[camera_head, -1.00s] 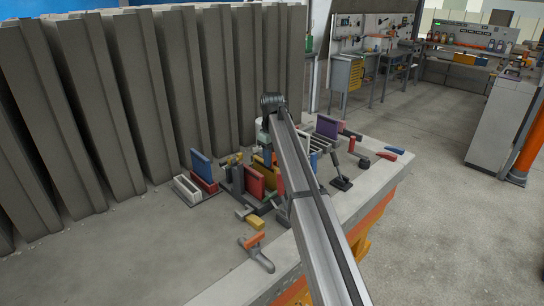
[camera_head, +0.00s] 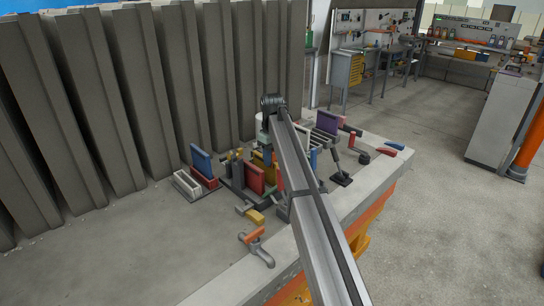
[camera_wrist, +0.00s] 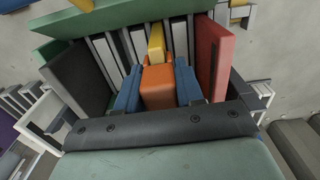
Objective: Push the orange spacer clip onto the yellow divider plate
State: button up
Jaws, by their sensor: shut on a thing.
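In the wrist view, the orange spacer clip (camera_wrist: 158,87) is between the two blue fingers of my gripper (camera_wrist: 157,92), which is shut on it. The yellow divider plate (camera_wrist: 156,40) shows directly beyond the clip, in line with it. Their edges meet in the picture; I cannot tell whether the clip is touching or seated on the plate. In the head view, part of the yellow plate (camera_head: 262,157) shows beside my arm.
A red plate (camera_wrist: 216,58) stands close right of my fingers and a dark grey plate (camera_wrist: 80,75) to the left. White bars lie between them. A purple plate (camera_head: 327,122), a blue plate (camera_head: 201,160) and hand clamps (camera_head: 257,247) stand around on the bench.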

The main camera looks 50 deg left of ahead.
jog(key=o, duration=1.1)
notch_tip(320, 180, up, 14)
jog(key=shift+f, duration=0.15)
dwell(0.4)
